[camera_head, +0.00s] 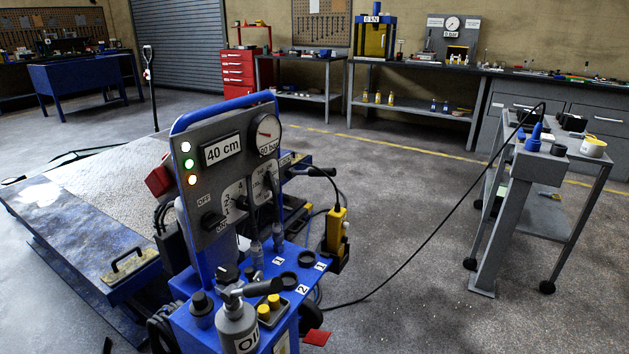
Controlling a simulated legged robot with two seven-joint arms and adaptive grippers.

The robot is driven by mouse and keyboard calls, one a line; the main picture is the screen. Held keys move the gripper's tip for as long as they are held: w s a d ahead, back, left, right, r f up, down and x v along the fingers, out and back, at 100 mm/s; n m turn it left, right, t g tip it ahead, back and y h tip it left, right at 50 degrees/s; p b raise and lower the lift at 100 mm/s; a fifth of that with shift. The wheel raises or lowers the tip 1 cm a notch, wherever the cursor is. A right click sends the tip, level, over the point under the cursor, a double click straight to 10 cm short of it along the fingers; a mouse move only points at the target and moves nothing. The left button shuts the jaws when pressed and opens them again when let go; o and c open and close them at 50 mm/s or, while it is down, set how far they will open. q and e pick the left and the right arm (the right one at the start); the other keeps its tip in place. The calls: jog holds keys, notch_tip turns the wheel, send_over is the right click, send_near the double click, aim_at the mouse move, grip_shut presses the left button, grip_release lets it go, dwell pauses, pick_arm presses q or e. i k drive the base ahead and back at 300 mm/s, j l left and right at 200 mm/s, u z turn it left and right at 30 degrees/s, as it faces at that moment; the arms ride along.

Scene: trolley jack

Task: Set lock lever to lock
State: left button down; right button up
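A blue trolley jack unit with a grey control panel (230,160) stands in the middle foreground. The panel carries a "40 cm" display (222,149), a round pressure gauge (267,134) and green, white and orange lights. A dark knob (211,219) sits by OFF and ON labels. To its right are scale plates with dark levers; one plate (264,178) has lettering too small to read. I cannot tell for sure which control is the lock lever or how it is set. Neither of my grippers is in view.
An oil bottle (238,330) and black sockets (306,258) are on the blue base. A low platform (80,233) lies at left.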

aim_at(314, 173)
jog(key=u, duration=0.5)
jog(key=i+l+u, duration=0.2)
jog(key=l+u, duration=0.2)
jog(key=i+l+u, duration=0.1)
jog(key=l+u, duration=0.25)
jog(key=l, duration=0.15)
jog(key=l+u, duration=0.7)
jog(key=l, duration=3)
jog(key=i, duration=0.45)
